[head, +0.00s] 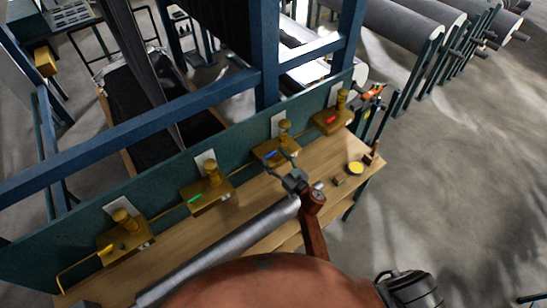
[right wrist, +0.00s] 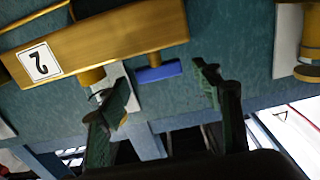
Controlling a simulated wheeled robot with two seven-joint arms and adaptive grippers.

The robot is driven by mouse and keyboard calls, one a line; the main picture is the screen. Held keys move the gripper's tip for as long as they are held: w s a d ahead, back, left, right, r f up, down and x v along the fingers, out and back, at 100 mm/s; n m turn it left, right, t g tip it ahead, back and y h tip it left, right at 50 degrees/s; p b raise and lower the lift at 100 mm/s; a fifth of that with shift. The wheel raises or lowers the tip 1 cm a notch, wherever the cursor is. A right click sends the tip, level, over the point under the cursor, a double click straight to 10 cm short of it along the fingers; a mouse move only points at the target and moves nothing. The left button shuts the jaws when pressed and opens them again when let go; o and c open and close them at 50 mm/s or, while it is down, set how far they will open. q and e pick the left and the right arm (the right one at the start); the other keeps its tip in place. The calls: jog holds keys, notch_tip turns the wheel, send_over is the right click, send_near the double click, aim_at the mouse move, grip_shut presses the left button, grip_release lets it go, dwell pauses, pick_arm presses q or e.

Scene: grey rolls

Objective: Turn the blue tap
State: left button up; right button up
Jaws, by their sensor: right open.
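The blue tap handle (head: 271,154) sits on a brass tap body (head: 284,143) on the teal panel behind the bench. In the right wrist view the blue handle (right wrist: 158,73) is a short bar under a brass block (right wrist: 110,42) with a label reading 2, seen upside down. My right gripper (head: 285,168) is open just in front of the blue tap. In the wrist view its two dark fingers (right wrist: 165,95) stand apart, with the handle between and beyond them; I see no contact. My left gripper is not in view.
Green (head: 195,199), yellow (head: 106,250) and red (head: 331,119) handled taps line the same panel. Open floor lies to the right.

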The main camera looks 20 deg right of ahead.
jog(key=shift+c, duration=0.5)
jog(key=c, duration=1)
jog(key=shift+c, duration=0.3)
